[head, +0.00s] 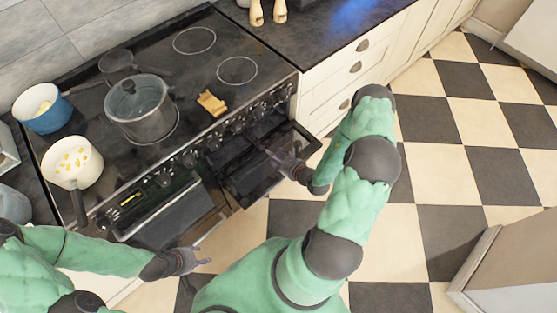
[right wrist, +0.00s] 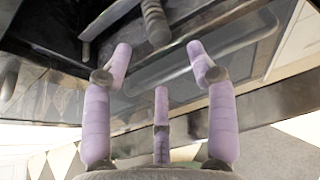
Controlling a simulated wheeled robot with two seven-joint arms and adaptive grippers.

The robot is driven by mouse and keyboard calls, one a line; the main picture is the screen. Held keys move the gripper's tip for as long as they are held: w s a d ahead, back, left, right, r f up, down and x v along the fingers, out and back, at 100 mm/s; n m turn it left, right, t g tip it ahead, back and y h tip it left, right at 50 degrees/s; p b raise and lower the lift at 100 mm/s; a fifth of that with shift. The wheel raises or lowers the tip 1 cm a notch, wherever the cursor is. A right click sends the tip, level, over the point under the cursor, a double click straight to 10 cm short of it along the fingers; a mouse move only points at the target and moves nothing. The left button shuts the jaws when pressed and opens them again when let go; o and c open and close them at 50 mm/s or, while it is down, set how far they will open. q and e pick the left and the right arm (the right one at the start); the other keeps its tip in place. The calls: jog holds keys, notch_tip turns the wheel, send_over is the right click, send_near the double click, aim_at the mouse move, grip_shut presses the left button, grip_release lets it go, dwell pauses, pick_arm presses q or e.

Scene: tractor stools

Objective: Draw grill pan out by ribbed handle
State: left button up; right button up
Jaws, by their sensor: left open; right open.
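The ribbed handle (right wrist: 155,22) is dark grey and hangs at the top of the right wrist view, between and just beyond the fingertips of my right gripper (right wrist: 158,55). The gripper is open, and a gap shows on both sides of the handle. In the head view, my right gripper (head: 272,156) is at the opened upper compartment at the cooker's right. The grill pan (head: 238,150) appears as a dark shape in that compartment; its edges are hard to tell from the dark interior. My left gripper (head: 196,262) is open and empty, low in front of the cooker.
The black cooker (head: 205,75) carries a lidded glass pot (head: 140,105), a white saucepan (head: 72,165), a blue pot (head: 42,108) and a wooden piece (head: 211,102). Drawers (head: 350,70) stand to the right.

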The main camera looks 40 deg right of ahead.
aim_at(264, 148)
jog(key=b+x, duration=0.2)
jog(key=x, duration=0.6)
jog(key=shift+a, duration=0.1)
jog(key=c, duration=1.1)
jog(key=o, duration=1.1)
